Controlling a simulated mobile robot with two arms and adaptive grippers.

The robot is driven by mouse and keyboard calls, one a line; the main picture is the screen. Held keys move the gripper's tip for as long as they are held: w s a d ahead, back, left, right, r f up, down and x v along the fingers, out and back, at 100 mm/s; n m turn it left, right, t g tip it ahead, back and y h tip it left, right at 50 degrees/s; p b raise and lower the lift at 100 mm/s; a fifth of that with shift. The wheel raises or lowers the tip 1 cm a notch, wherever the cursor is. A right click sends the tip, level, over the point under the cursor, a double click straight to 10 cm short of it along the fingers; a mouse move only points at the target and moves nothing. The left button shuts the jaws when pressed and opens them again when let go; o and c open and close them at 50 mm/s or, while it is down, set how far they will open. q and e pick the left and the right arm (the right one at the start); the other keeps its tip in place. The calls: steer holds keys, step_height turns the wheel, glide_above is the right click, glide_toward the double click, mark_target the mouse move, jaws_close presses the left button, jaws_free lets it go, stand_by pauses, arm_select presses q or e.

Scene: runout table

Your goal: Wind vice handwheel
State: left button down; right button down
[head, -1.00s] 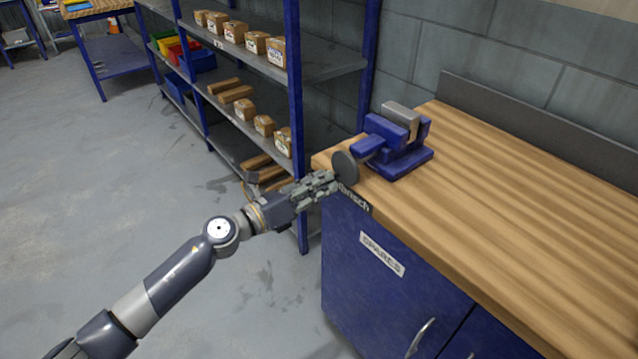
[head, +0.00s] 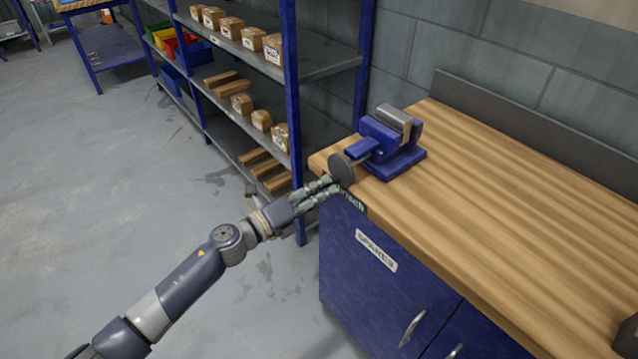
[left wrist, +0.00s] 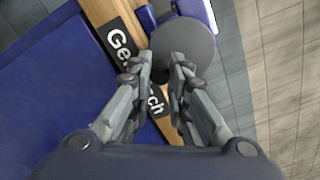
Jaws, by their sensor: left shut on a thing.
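The blue vice (head: 388,145) with a grey top block stands at the near left corner of the wooden bench. Its grey round handwheel (head: 340,168) faces the bench's left end, on a short shaft. My left gripper (head: 334,187) reaches the wheel's outer face from the lower left. In the left wrist view the handwheel (left wrist: 184,38) lies just beyond the fingertips. My left gripper (left wrist: 175,75) is shut on a small dark handle at the wheel's lower part, largely hidden between the fingers. My right gripper is not in view.
The wooden bench top (head: 500,200) is mostly clear. Its blue cabinet (head: 350,285) with a label lies below. A shelf rack (head: 290,100) with boxes stands behind my left arm. A dark object (head: 627,337) is cut off at the lower right.

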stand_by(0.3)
arm_select(q)
steer(key=n+p, duration=0.1)
steer(key=n, duration=0.1)
steer(key=n+p, duration=0.1)
steer(key=shift+s+d+r+n+p, duration=0.1)
steer(key=shift+s+d+n+p, duration=0.2)
steer(key=shift+s, duration=0.1)
